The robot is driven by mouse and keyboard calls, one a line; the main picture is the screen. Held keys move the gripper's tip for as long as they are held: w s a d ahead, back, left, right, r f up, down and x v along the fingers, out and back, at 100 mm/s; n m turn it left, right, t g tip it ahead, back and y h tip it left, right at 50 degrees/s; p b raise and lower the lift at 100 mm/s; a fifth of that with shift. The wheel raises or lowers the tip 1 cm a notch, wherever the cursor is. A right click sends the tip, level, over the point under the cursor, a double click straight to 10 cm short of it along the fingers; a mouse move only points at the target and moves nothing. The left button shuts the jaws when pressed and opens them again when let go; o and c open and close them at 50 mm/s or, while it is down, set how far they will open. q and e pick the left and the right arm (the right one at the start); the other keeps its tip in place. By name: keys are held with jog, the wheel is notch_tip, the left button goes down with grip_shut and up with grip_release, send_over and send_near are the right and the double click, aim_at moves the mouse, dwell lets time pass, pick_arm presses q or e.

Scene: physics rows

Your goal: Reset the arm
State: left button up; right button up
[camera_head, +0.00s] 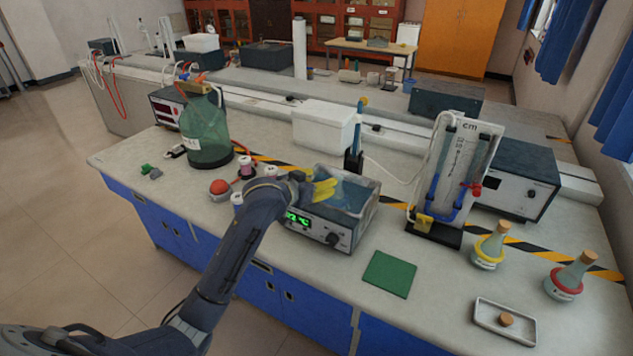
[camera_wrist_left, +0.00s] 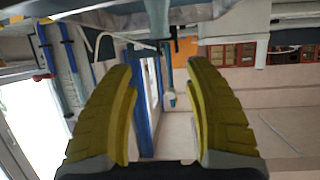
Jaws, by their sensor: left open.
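My left arm comes in from the lower left in the head view. Its gripper (camera_head: 324,189), with yellow fingers, is over the water bath box (camera_head: 338,240), which has a green lit display and a knob. In the left wrist view the two yellow fingers of the left gripper (camera_wrist_left: 163,110) stand apart with nothing between them. My right gripper is not in view.
A green mat (camera_head: 389,274) lies in front of the bath. A manometer stand (camera_head: 455,175) and two stoppered flasks, yellow-ringed (camera_head: 490,247) and red-ringed (camera_head: 570,277), stand to the right. A white tray (camera_head: 487,325) holds a cork. A green bottle (camera_head: 206,130) stands left.

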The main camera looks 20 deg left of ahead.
pick_arm(q)
jog(key=shift+s+a+r, duration=0.15)
jog(key=shift+s+r, duration=0.2)
jog(key=shift+s, duration=0.3)
jog(key=s+a+f+m+g+y, duration=0.2)
jog(key=s+f+g+y, duration=0.15)
jog(key=s+f, duration=1.5)
jog(key=s+a+f+m+g+y, duration=0.1)
jog(key=s+a+f+y, duration=0.1)
jog(key=s, duration=0.8)
jog(key=s+a+f+m+g+y, duration=0.1)
jog(key=s+a+f+g+y, duration=0.15)
jog(key=s, duration=0.85)
jog(key=s+d+f+g+h, duration=0.1)
jog(key=d+f, duration=0.2)
jog(key=f, duration=1.2)
jog(key=s+d+f+g+h, duration=0.1)
jog(key=d+f+h, duration=0.15)
jog(key=f, duration=1.25)
jog(key=s+f+n+g+h, duration=0.1)
jog(key=s+f+n+g, duration=0.2)
jog(key=s+f, duration=1.8)
jog(key=shift+s+d, duration=0.4)
jog(key=shift+s, duration=0.3)
